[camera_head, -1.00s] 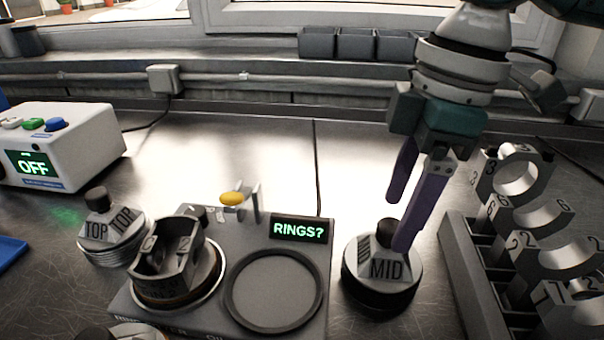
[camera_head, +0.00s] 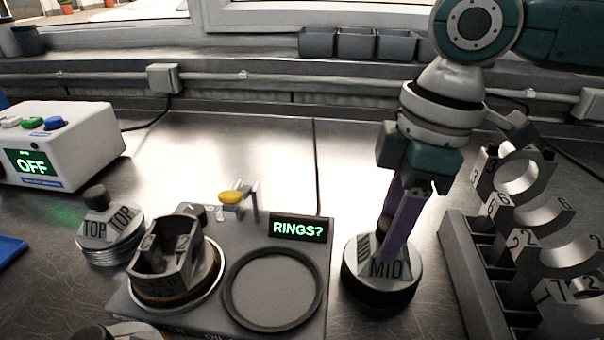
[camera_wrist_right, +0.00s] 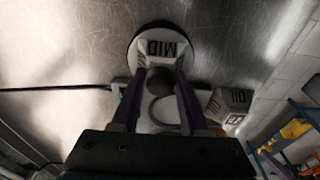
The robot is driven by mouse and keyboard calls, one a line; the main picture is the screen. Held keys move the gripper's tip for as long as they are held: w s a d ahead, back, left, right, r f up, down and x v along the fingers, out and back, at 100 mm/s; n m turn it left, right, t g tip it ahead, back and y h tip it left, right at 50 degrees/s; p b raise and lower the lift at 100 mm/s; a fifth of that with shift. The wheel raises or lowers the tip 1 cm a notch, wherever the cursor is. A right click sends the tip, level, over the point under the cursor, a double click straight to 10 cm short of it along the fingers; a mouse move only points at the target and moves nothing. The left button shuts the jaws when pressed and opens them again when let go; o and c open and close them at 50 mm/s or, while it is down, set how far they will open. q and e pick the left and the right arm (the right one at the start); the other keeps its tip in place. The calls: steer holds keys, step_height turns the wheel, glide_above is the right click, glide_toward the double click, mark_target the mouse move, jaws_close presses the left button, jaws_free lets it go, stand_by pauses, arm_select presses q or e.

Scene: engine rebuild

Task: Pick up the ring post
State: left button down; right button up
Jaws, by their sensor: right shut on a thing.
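The ring post marked MID (camera_head: 383,286) stands upright on the bench, right of the grey station with the "RINGS?" display. It has a dark round base and a light sloped top with a dark knob. My right gripper (camera_head: 387,246) points down at it, with its purple fingers shut on the knob. In the right wrist view, the knob (camera_wrist_right: 162,80) sits between the two fingers, with the MID label (camera_wrist_right: 162,48) beyond it. The post's base appears to rest on the bench. My left gripper is out of view.
The grey station (camera_head: 325,262) holds a numbered piston-like part (camera_head: 172,262) and an empty round recess (camera_head: 273,290). A TOP post (camera_head: 108,238) stands to its left. A rack (camera_head: 470,275) of numbered metal parts is close on the right. The bench behind is clear.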

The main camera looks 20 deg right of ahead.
jaws_close()
steer(key=shift+d, duration=0.1)
stand_by(0.7)
